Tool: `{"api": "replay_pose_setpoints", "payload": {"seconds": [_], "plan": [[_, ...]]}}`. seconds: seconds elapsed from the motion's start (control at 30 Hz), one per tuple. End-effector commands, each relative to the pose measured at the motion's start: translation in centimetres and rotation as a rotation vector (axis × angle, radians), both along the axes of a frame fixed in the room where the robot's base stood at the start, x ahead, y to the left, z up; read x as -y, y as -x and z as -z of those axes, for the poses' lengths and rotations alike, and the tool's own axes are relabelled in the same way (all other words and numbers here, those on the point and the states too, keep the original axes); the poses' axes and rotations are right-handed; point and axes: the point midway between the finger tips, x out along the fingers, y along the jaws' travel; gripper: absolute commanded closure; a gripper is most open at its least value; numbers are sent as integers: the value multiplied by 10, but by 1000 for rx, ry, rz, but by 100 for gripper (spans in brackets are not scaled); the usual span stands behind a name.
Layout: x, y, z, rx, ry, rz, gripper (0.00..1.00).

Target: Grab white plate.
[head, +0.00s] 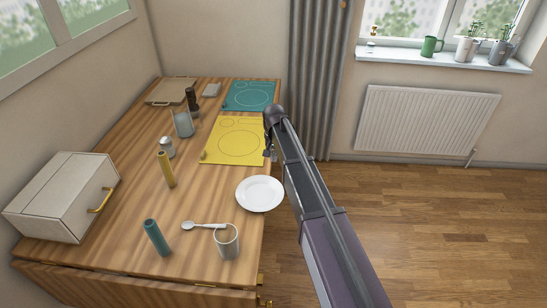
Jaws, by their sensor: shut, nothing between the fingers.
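The white plate (260,193) lies flat on the wooden counter, close to its right edge. My arm reaches up from the bottom right of the head view, passing just right of the plate. My gripper (269,154) hangs at the arm's far end, beyond the plate and by the right edge of the yellow mat. It is small and partly hidden by my wrist. It is shut and empty, apart from the plate.
A cup (227,241) and a spoon (203,226) are in front of the plate. The yellow mat (235,140) and teal mat (248,95) lie behind. The floor right of the counter is clear.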

Motion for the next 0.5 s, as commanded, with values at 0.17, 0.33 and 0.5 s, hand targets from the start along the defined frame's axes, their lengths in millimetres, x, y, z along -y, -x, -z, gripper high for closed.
{"api": "replay_pose_setpoints", "payload": {"seconds": [0.17,0.33,0.5], "plan": [[0,0,-20,0,0,0,100],[1,0,-31,0,0,1,100],[1,0,-38,0,0,1,100]]}}
